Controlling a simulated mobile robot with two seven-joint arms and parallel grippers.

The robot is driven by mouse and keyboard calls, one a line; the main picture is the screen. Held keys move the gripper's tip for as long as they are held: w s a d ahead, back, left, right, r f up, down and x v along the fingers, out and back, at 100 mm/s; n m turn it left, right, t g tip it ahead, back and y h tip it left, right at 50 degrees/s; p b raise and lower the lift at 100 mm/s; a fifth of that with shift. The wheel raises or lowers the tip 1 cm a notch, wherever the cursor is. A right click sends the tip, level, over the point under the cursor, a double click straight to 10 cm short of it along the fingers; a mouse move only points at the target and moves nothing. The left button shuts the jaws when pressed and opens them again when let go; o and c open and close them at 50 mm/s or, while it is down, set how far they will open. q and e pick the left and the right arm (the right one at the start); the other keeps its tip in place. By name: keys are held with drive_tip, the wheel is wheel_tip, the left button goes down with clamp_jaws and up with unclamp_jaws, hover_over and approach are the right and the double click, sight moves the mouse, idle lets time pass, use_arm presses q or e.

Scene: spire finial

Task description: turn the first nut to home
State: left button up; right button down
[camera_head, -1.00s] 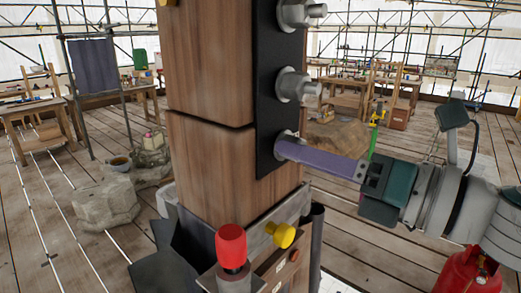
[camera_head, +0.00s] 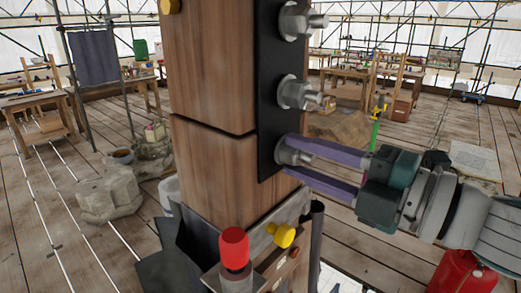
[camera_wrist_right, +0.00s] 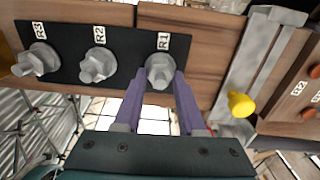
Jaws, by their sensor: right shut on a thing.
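The first nut (camera_wrist_right: 160,72), under the label R1, is a grey hex nut on a bolt through a black plate (camera_wrist_right: 66,70). It is the lowest nut on the plate in the head view (camera_head: 291,150). My right gripper (camera_wrist_right: 161,84) has its purple fingers on either side of this nut and is shut on it. In the head view the right gripper (camera_head: 300,158) reaches in from the right, one finger above the other. Two more nuts, R2 (camera_wrist_right: 99,65) and R3 (camera_wrist_right: 37,60), sit along the plate. My left gripper is not in view.
The plate is fixed to a wooden post (camera_head: 211,100) with a horizontal joint. Below are a red knob (camera_head: 234,248), yellow knobs (camera_head: 283,236) and a metal collar. A red gas bottle (camera_head: 464,274) stands at lower right. Benches and scaffolding are farther back.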

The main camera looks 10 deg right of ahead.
drive_tip(key=m+p, duration=0.1)
drive_tip(key=m, duration=0.2)
drive_tip(key=shift+r+m, duration=0.15)
drive_tip(key=shift+m, duration=0.25)
drive_tip(key=m, duration=0.3)
drive_tip(key=shift+r+m+p, duration=0.1)
drive_tip(key=shift+m+p, duration=0.2)
drive_tip(key=m, duration=0.3)
drive_tip(key=shift+d, duration=0.1)
drive_tip(key=shift+w+m+p, duration=0.1)
drive_tip(key=shift+m+p, duration=0.25)
drive_tip(key=shift+m, duration=1.15)
drive_tip(key=c, duration=0.5)
unclamp_jaws()
drive_tip(key=shift+m, duration=0.3)
drive_tip(key=shift+d, duration=0.1)
